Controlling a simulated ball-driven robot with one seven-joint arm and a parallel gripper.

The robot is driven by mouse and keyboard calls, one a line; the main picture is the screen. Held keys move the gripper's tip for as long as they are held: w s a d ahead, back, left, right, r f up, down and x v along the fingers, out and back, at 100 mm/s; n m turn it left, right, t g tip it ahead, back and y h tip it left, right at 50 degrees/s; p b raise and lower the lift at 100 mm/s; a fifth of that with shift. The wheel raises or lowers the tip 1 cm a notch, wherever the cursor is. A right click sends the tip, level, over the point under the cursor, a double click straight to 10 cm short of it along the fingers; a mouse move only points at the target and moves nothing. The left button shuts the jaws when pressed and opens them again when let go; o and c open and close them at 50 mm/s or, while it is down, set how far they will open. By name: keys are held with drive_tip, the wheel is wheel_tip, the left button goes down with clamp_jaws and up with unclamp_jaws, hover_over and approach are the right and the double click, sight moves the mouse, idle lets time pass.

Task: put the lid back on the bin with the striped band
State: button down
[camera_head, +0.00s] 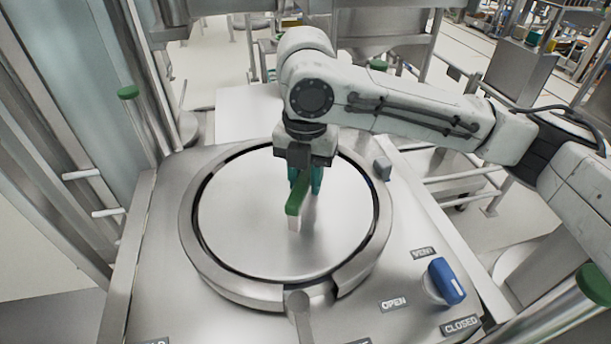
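A round steel lid (240,215) lies inside a raised steel ring (190,215) on a metal housing, and looks about level. A green bar handle (298,195) with a pale post at its near end (294,225) stands up from the lid. My gripper (305,182) points down at the handle from above, its teal fingertips on either side of the handle's far part. I cannot tell whether the fingers press on it. No bin with a striped band can be made out.
A blue knob (447,282) stands at front right beside VENT, OPEN and CLOSED labels. A small grey block (382,168) sits by the ring's right edge. A steel post (299,308) stands at the ring's front.

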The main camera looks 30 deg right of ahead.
drive_tip(key=c, duration=0.8)
unclamp_jaws()
drive_tip(key=shift+r, duration=0.1)
drive_tip(key=shift+o, duration=0.2)
wheel_tip(320, 180, up, 11)
drive_tip(key=shift+f+b, duration=0.15)
drive_tip(key=shift+b, duration=0.15)
